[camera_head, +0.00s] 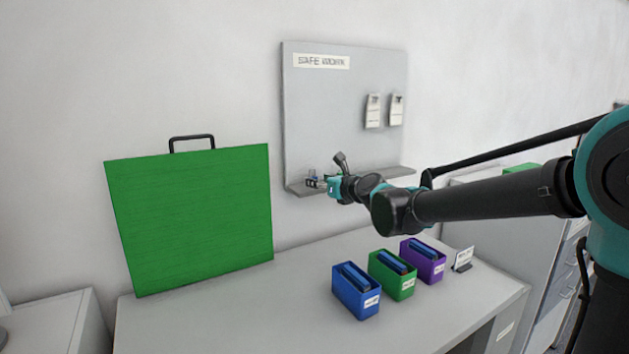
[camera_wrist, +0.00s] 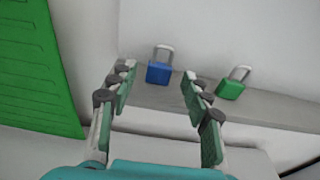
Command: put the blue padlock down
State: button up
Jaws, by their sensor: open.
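The blue padlock (camera_wrist: 158,72) stands upright on the narrow grey shelf (camera_wrist: 255,106) of the board, its shackle up. In the head view the padlock (camera_head: 311,176) is small and partly hidden by my gripper (camera_head: 316,184) at the shelf's left end. In the wrist view my gripper (camera_wrist: 155,84) is open, with its two fingers apart. The padlock lies beyond and between the fingertips, with no finger seen touching it. A green padlock (camera_wrist: 231,83) sits tilted on the same shelf, to the right of the right finger.
A large green panel (camera_head: 190,220) with a black handle stands left on the grey table (camera_head: 240,315). Blue (camera_head: 356,291), green (camera_head: 392,275) and purple (camera_head: 423,260) bins stand on the table below my arm. Two white tags (camera_head: 373,111) hang on the grey board (camera_head: 335,100).

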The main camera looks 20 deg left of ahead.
jog(key=v, duration=0.7)
jog(key=shift+s+d, duration=0.25)
jog(key=shift+s, duration=0.05)
